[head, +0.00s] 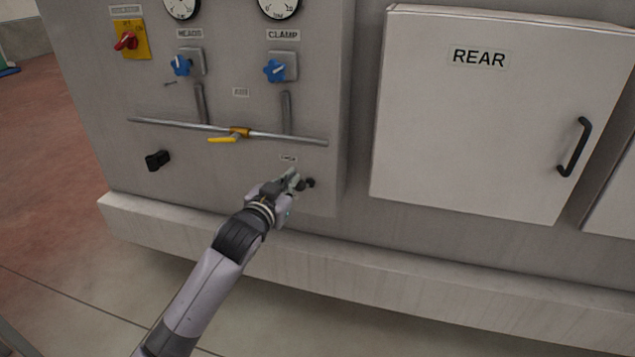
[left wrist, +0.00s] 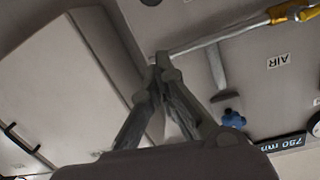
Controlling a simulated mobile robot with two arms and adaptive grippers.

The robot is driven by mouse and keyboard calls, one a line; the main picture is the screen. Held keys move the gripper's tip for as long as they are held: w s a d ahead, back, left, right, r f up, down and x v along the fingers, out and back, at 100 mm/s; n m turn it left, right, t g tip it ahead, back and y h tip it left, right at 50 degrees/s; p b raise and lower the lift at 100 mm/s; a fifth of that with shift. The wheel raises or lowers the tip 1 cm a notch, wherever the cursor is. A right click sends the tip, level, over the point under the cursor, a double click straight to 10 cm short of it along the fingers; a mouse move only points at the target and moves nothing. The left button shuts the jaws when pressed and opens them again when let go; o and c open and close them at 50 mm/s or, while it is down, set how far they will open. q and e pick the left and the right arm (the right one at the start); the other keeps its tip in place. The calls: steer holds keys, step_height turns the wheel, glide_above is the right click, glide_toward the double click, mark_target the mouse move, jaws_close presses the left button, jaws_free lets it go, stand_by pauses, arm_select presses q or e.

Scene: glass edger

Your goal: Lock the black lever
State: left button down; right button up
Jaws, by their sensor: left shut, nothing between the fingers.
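A small black lever (head: 307,183) sits low on the grey machine panel, below a small label (head: 288,158) too small to read surely. My left gripper (head: 293,178) is at the panel just left of this lever and hides part of it. I cannot tell whether it touches the lever. Its fingers are shut with nothing between them, and in the left wrist view the fingertips (left wrist: 161,62) meet. The lever does not show clearly in the left wrist view. Another black handle (head: 157,160) sits further left on the panel. My right gripper is out of view.
Above are a pipe with a yellow-handled valve (head: 227,137), blue knobs (head: 276,70), gauges (head: 279,6) and a red switch (head: 126,41). A white door marked REAR (head: 500,120) is to the right. A ledge (head: 400,268) runs along the machine's bottom.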

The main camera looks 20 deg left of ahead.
arm_select(q)
steer(key=p, duration=0.2)
glide_above(302, 187)
steer(key=w, duration=0.2)
steer(key=shift+s+d+f, duration=0.1)
steer(key=shift+s+f, duration=0.2)
steer(key=shift+f, duration=0.35)
steer(key=shift+s+d+f, duration=0.1)
steer(key=shift+s+f, duration=0.2)
steer(key=shift+f, duration=0.3)
steer(key=shift+s+a+f, duration=0.2)
steer(key=shift+s+f, duration=0.15)
steer(key=shift+f, duration=0.2)
